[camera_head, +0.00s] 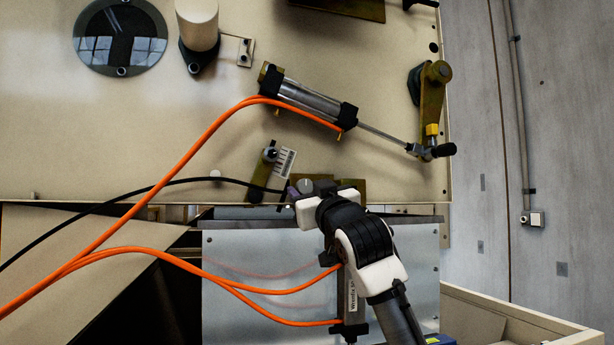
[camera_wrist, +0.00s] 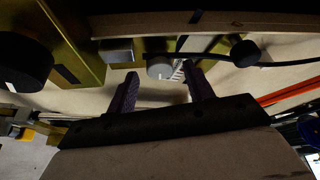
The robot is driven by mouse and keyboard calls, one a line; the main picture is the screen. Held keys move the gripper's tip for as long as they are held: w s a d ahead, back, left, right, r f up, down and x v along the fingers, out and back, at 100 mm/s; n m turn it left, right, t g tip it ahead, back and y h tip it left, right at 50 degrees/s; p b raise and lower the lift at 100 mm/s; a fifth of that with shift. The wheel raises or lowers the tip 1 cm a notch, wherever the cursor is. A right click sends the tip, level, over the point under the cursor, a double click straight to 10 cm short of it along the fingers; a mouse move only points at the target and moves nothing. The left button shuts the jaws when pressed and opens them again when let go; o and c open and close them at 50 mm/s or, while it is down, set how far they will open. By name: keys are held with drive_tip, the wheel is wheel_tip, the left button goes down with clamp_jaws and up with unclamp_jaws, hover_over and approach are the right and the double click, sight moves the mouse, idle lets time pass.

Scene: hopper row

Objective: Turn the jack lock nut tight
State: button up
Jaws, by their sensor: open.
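An air cylinder, or jack (camera_head: 310,101), is fixed on the beige panel, tilted down to the right. Its thin rod (camera_head: 385,136) ends at a dark fork (camera_head: 420,151) by a brass lever (camera_head: 432,95). I cannot clearly pick out a lock nut; any nut at the rod end is too small to tell. My gripper (camera_head: 293,190) is at the panel's lower edge, well below and left of the rod end. In the wrist view, its dark purple fingers (camera_wrist: 163,88) are spread and empty, with a grey round part (camera_wrist: 160,68) beyond the gap, not gripped.
Orange hoses (camera_head: 215,130) cross the left side, and a black cable (camera_head: 175,181) runs to near my gripper. A small bracket with a knob (camera_head: 269,155) is just above it. A brass bracket (camera_wrist: 75,40) with a dark knob (camera_wrist: 22,62) is close on the left.

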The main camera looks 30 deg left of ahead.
sight(304, 187)
drive_tip(key=shift+p+x, duration=0.3)
drive_tip(key=shift+x, duration=0.8)
drive_tip(key=c, duration=1)
